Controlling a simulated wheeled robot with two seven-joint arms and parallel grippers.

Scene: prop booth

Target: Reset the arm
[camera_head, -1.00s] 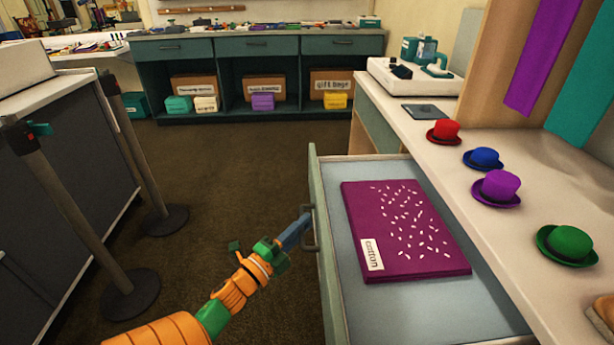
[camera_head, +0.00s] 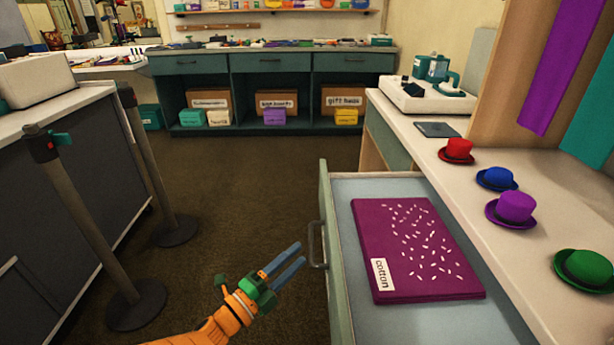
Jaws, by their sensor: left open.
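My left gripper (camera_head: 283,263) is in the lower middle of the head view, with its two blue fingers apart and nothing between them. It is to the left of the open drawer (camera_head: 342,265) and apart from the drawer's handle (camera_head: 317,245). The drawer is pulled out from the counter at the right. A purple folded cloth (camera_head: 412,250) with white flecks and a label reading "cotton" lies flat in it. My right gripper does not show.
Red (camera_head: 457,150), blue (camera_head: 497,178), purple (camera_head: 512,208) and green (camera_head: 584,268) hats stand on the right counter (camera_head: 480,230). Two barrier posts (camera_head: 80,215) stand at the left by a dark cabinet (camera_head: 65,195). Brown floor (camera_head: 235,190) between them is clear.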

